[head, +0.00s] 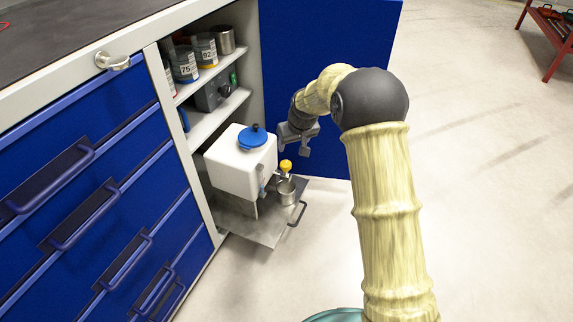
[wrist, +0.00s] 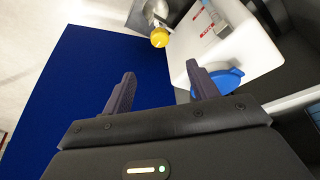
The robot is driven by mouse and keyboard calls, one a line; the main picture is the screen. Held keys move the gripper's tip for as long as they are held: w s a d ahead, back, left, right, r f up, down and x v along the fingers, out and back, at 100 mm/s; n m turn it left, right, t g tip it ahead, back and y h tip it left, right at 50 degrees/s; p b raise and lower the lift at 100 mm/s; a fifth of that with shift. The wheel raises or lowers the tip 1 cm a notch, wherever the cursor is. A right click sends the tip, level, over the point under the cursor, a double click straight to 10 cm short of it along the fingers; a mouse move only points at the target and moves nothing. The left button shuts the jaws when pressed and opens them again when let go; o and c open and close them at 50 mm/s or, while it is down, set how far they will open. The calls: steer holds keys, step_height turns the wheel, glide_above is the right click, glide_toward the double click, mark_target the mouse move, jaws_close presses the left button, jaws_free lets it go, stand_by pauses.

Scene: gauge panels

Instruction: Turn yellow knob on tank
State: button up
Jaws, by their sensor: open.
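The white tank (head: 238,160) with a blue cap (head: 252,136) stands on a pulled-out metal shelf in the cabinet. A yellow knob (head: 286,165) sits on the tap at the tank's right side, above a small metal cup (head: 287,190). In the wrist view the yellow knob (wrist: 159,38) is beyond the fingertips, apart from them, with the white tank (wrist: 222,45) to its right. My gripper (head: 305,148) is open and empty, above and a little right of the knob in the head view. In the wrist view my gripper's two fingers (wrist: 158,80) are spread with nothing between them.
The open blue cabinet door (head: 335,70) stands behind my gripper. The metal shelf (head: 255,222) has a handle at its front. Shelves above hold several cans (head: 205,50) and a grey box (head: 213,95). Blue drawers (head: 75,190) are at left.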

mark_target(286, 164)
steer(key=b+x, duration=0.7)
steer(key=x, duration=0.8)
steer(key=shift+w+a+f, duration=0.1)
steer(key=shift+w+f, duration=0.05)
steer(key=shift+f, duration=0.05)
steer(key=shift+c, duration=0.2)
steer(key=shift+r, duration=0.1)
steer(key=c, duration=0.9)
